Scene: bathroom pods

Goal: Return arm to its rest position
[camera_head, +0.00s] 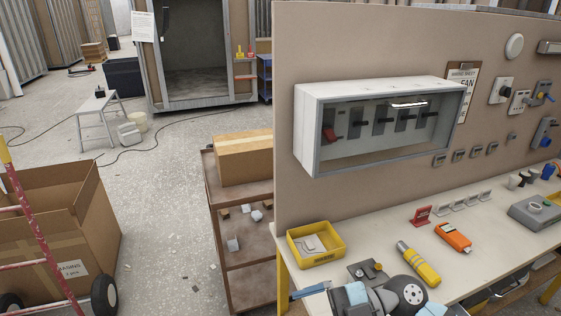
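No gripper fingers of mine can be made out in the head view. A dark grey jointed part with a round black disc (407,292) and light blue patches shows at the bottom edge, over the front of the workbench (470,250). It looks like part of one of my arms, but I cannot tell which. On the board above, a white-framed switch box (310,125) holds several dark switches and a red one (329,134) at its left end. A bright handle (408,103) shows at its upper front.
The bench holds a yellow bin (316,256), a yellow tool (417,263), an orange meter (453,237) and a red tag (421,215). Left of it stand a brown cart (237,242) and an open carton (70,225). The floor between them is mostly clear.

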